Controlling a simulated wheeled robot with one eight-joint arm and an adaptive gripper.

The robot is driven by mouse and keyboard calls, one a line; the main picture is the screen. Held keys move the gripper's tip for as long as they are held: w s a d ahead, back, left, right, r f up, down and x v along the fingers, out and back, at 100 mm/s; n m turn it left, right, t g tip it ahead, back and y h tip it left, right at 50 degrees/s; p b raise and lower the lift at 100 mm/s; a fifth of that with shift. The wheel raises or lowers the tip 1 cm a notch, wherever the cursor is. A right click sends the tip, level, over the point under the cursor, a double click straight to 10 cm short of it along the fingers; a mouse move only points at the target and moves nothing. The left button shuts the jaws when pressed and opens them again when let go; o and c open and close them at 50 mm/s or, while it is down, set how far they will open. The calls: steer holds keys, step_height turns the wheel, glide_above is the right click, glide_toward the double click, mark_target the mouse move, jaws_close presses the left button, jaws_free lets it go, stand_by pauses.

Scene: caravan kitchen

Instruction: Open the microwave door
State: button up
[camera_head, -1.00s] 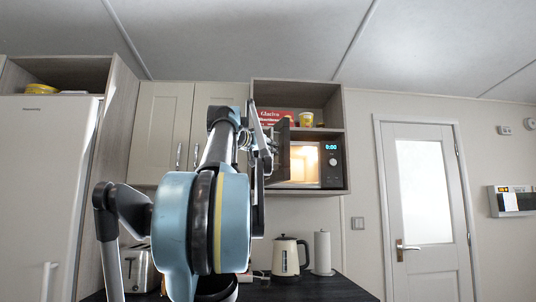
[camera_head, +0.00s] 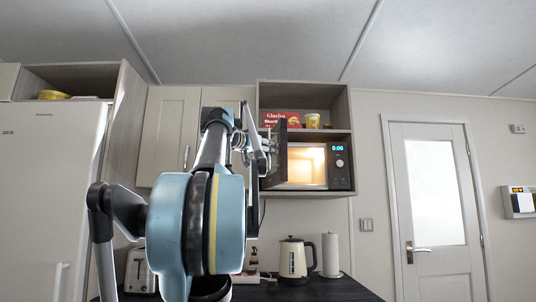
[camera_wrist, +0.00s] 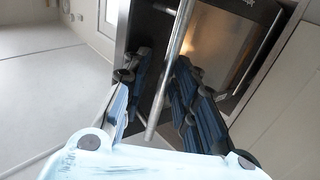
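The microwave (camera_head: 341,170) sits in a cupboard niche in the head view, its interior lit and its display reading 0:00. Its dark door (camera_head: 281,155) stands swung open on the left side, pointing towards me. In the wrist view, a silver bar handle (camera_wrist: 176,55) runs between the two blue-padded fingers of my gripper (camera_wrist: 163,98). The fingers are apart, with visible gaps beside the bar; I cannot tell whether either touches it. The lit microwave interior (camera_wrist: 212,42) shows behind them. In the head view my arm hides most of the gripper.
A red box (camera_head: 270,119) and a yellow tub (camera_head: 312,121) stand on the shelf above the microwave. A kettle (camera_head: 292,259), a paper towel roll (camera_head: 331,255) and a toaster (camera_head: 138,272) stand on the counter below. A fridge (camera_head: 50,190) is at left.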

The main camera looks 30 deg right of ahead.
steer(key=shift+w, duration=0.15)
steer(key=shift+a, duration=0.15)
steer(key=v, duration=1.1)
steer(key=shift+a, duration=0.25)
stand_by(0.3)
stand_by(0.6)
